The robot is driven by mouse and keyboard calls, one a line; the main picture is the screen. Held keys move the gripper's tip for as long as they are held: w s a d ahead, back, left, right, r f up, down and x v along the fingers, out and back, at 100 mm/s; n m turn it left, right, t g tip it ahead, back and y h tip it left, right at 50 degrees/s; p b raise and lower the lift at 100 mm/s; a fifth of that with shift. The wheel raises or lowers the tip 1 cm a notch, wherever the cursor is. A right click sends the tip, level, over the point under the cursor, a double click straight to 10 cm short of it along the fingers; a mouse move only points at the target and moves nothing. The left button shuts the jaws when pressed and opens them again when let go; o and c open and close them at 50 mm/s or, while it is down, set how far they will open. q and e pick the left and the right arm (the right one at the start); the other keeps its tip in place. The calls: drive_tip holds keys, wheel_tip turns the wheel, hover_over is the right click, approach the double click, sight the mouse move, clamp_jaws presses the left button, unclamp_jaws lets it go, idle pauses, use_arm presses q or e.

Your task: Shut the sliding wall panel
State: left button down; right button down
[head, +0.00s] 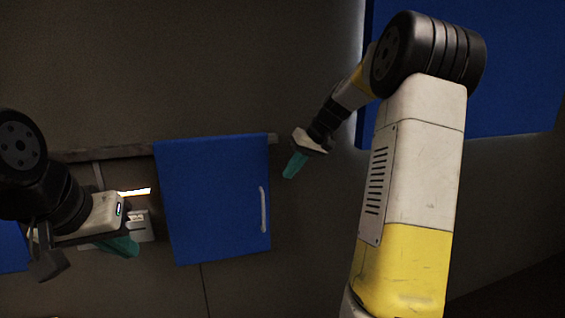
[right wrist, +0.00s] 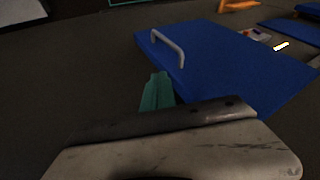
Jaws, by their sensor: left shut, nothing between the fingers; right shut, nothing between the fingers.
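The blue sliding wall panel (head: 212,205) hangs from a dark rail (head: 120,152) in the head view. An opening with a lit strip and a pale device (head: 140,226) shows to the panel's left. A light grey handle (head: 264,208) stands upright near the panel's right edge. My right gripper (head: 293,166) is shut and empty, just right of the panel's upper right edge. In the right wrist view the panel (right wrist: 225,70) and its handle (right wrist: 168,47) lie beyond the green fingers (right wrist: 157,92). My left gripper (head: 122,246) is shut and empty, in front of the opening, left of the panel.
Another blue panel (head: 12,248) shows at the far left edge, partly behind my left arm. A large blue surface (head: 515,70) fills the upper right, behind my right arm. The dark wall (head: 310,235) between the panel and my right arm is clear.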

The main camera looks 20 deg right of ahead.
drive_tip(key=a+f, duration=0.4)
drive_tip(key=a, duration=0.1)
drive_tip(key=shift+w+a+f, duration=0.2)
drive_tip(key=shift+w+a, duration=0.15)
drive_tip(key=shift+w, duration=0.1)
drive_tip(key=s+a, duration=0.1)
drive_tip(key=a, duration=3.4)
drive_tip(key=shift+s, duration=0.15)
